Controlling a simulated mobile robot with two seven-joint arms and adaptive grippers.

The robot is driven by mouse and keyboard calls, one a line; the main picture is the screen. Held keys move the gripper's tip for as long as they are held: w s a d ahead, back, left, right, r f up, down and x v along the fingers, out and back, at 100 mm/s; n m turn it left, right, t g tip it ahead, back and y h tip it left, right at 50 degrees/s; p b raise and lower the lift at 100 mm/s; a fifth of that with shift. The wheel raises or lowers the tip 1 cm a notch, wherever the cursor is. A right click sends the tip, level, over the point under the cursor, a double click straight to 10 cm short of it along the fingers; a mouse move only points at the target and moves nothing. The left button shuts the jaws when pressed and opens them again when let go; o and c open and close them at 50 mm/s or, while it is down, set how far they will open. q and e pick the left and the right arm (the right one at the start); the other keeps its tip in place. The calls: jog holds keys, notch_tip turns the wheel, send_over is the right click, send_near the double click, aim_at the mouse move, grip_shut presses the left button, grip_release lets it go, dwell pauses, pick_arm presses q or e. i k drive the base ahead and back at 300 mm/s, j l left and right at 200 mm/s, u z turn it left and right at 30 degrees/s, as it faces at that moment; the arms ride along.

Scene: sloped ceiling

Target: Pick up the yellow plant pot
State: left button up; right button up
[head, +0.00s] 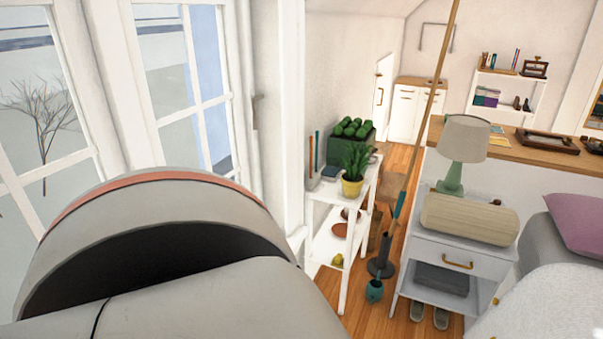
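The yellow plant pot (352,187) stands upright on the top of a narrow white shelf table (325,193) near the window wall. A spiky green plant (355,160) grows out of it. The pot is near the front edge of the top, with a dark green box of round green plants (352,130) behind it. A large grey part of my own arm fills the lower left of the head view, well apart from the pot. Neither of my grippers shows in this view.
A tall pole (417,140) rises from a dark stand (381,268) right of the shelf table. A white nightstand (440,250) bears a green lamp (465,140) and a beige bolster (468,217). A teal vase (375,291) stands on the floor. A narrow strip of wooden floor is clear.

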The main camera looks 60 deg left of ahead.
aim_at(352, 182)
jog(key=i+j+u, duration=0.1)
jog(key=u, duration=1.55)
